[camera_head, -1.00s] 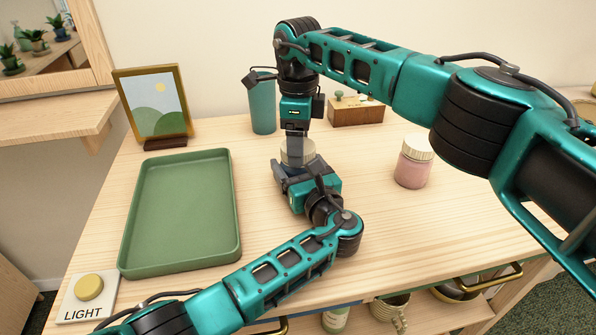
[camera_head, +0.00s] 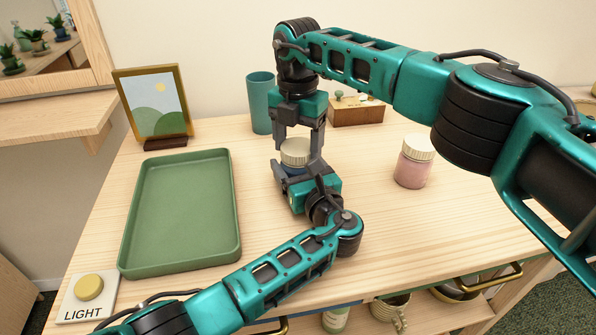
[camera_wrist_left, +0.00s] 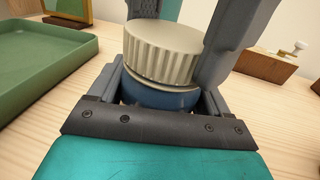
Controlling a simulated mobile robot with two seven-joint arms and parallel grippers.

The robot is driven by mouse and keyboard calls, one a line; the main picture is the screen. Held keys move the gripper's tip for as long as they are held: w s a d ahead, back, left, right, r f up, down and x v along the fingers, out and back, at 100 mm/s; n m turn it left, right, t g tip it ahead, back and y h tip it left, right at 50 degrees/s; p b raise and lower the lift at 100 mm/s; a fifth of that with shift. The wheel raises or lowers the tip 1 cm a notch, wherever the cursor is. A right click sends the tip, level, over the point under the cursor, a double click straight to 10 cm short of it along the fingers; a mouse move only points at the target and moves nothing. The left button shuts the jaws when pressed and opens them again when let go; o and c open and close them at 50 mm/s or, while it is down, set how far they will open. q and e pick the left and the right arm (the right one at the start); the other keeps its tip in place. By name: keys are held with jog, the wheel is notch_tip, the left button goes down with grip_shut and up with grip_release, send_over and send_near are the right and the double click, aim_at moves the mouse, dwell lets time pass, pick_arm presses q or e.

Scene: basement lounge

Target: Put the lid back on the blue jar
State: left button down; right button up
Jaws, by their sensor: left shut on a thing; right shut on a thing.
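The blue jar (camera_wrist_left: 160,96) stands on the table, mostly hidden behind my left gripper in the head view. My left gripper (camera_head: 290,174) is shut on the jar from the front; its fingers flank the jar in the left wrist view. The cream ribbed lid (camera_head: 295,152) sits at the jar's mouth and also shows in the left wrist view (camera_wrist_left: 163,52), looking slightly tilted there. My right gripper (camera_head: 299,148) points down from above and is shut on the lid, a finger on each side. Whether the lid is fully seated I cannot tell.
A green tray (camera_head: 128,235) lies to the left, with a framed picture (camera_head: 152,100) behind it. A teal cup (camera_head: 261,105) and a wooden box (camera_head: 357,113) stand at the back. A pink jar (camera_head: 413,168) with a lid stands to the right. The LIGHT button (camera_head: 89,288) is at front left.

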jog(key=shift+m, duration=0.4)
jog(key=o, duration=1.2)
jog(key=shift+o, duration=0.2)
notch_tip(320, 180, up, 12)
pick_arm(q)
grip_release()
pick_arm(e)
jog(key=shift+s, duration=0.1)
